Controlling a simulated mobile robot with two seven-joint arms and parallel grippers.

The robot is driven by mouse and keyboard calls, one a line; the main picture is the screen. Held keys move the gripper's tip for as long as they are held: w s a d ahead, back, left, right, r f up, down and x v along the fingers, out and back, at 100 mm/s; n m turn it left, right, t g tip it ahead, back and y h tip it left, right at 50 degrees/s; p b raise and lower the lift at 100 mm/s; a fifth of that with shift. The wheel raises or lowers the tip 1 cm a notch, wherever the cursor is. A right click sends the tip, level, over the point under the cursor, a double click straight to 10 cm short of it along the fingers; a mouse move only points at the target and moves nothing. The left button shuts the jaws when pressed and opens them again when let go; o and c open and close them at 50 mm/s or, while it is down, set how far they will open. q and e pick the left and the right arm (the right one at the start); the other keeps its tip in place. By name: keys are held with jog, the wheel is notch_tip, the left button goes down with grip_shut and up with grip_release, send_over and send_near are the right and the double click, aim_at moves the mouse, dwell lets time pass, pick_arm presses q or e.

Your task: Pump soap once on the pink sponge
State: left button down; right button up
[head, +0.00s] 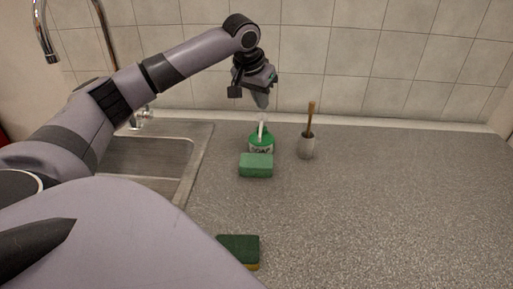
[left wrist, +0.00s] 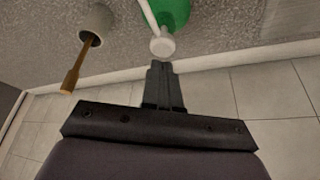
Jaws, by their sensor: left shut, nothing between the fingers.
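A green soap bottle (head: 261,144) with a white pump (head: 261,128) stands on the counter. In the left wrist view, the round white pump top (left wrist: 162,47) shows just beyond the fingertips, with the green bottle (left wrist: 172,14) behind it. My left gripper (head: 262,101) points down above the pump, fingers shut and empty; its closed fingers show in the left wrist view (left wrist: 163,72). Whether they touch the pump is unclear. A light green sponge (head: 256,166) lies directly in front of the bottle. No sponge looks pink. My right gripper is not in view.
A dark green and yellow sponge (head: 239,249) lies nearer on the counter. A grey pot with a wooden-handled brush (head: 306,147) stands right of the bottle. A steel sink (head: 150,163) is at left. The counter's right side (head: 400,200) is clear; a tiled wall stands behind.

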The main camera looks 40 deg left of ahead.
pick_arm(q)
notch_tip(320, 180, up, 5)
jog(key=shift+r, duration=0.2)
dwell(0.3)
jog(key=shift+f, duration=0.1)
dwell(0.4)
